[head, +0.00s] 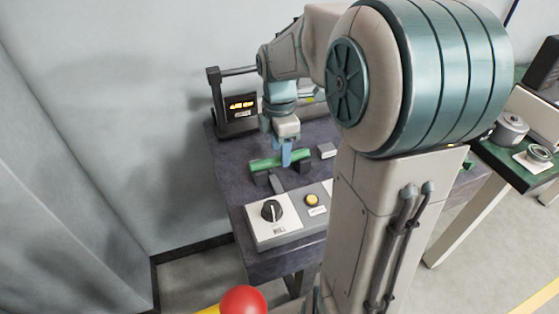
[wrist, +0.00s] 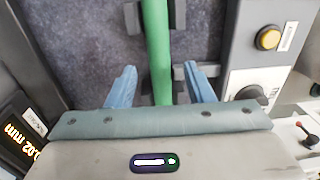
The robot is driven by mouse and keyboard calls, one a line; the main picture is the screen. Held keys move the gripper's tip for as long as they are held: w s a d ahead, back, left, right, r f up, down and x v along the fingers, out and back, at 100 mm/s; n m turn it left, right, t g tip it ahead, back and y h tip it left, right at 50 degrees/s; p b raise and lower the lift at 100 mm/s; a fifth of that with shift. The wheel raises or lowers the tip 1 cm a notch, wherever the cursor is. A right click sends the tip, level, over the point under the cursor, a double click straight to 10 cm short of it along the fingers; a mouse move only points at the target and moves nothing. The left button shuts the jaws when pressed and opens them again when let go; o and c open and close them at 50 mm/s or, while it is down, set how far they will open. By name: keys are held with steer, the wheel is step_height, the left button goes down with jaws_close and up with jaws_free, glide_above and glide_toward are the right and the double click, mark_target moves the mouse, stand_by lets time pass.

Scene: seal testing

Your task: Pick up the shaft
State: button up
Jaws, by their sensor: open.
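The shaft is a green rod (head: 280,160) lying on dark supports on the dark table. In the wrist view the green shaft (wrist: 157,45) runs from the top edge down between my two blue fingers. My gripper (head: 286,156) is over the middle of the shaft, pointing down. In the wrist view my gripper (wrist: 162,82) is open, with one finger on each side of the shaft and gaps to both. The lower end of the shaft is hidden behind the gripper body in the wrist view.
A control panel (head: 258,230) with a black knob and a yellow button (head: 312,199) is at the table's front. A black display unit (head: 238,120) with orange digits stands at the back left. A small grey block (head: 327,151) lies right of the shaft. A green-topped bench (head: 490,150) is at the right.

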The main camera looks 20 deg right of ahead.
steer(key=shift+f, duration=0.95)
jaws_close()
steer(key=shift+r, duration=0.15)
